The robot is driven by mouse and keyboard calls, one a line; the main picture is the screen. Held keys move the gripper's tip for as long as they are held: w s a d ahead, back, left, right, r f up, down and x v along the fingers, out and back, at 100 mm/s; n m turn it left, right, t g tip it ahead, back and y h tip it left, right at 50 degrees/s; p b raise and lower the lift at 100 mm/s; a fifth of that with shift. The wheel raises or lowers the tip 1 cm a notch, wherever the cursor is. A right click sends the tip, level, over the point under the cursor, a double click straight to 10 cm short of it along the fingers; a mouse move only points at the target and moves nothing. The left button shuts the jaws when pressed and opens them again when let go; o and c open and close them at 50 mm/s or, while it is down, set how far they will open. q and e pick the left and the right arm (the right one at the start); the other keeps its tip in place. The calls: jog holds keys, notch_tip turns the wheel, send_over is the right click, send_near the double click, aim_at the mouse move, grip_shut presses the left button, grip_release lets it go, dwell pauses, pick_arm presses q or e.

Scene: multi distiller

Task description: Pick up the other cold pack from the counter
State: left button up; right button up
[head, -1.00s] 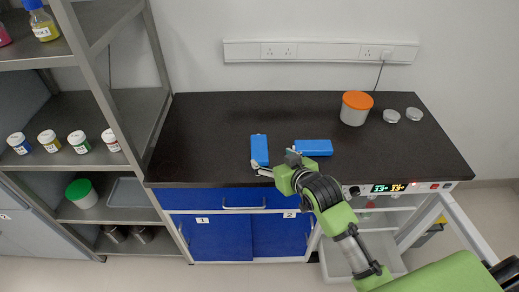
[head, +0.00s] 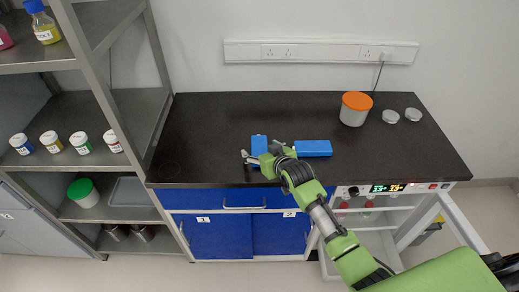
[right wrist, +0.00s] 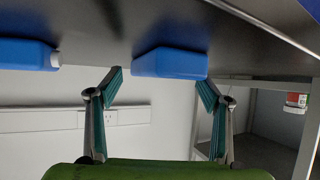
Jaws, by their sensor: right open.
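Two blue cold packs lie on the dark counter (head: 200,125). The left cold pack (head: 259,142) lies lengthwise front to back, and the right cold pack (head: 313,148) lies sideways. My right gripper (head: 262,151) is open and empty at the left pack, partly covering its near part. In the right wrist view, which looks upside down, the left pack (right wrist: 170,62) shows just beyond and between the open fingertips (right wrist: 157,80); I cannot tell if they touch it. The right pack (right wrist: 25,53) shows at the left there. My left gripper is not in view.
A white tub with an orange lid (head: 356,108) and two small round lidded dishes (head: 402,115) stand at the back right. A grey shelf rack (head: 95,110) with several bottles borders the counter's left side. The counter's left part is clear.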

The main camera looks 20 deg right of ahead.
jog(key=shift+w+f, duration=0.15)
jog(key=shift+w, duration=0.1)
jog(key=c, duration=1.7)
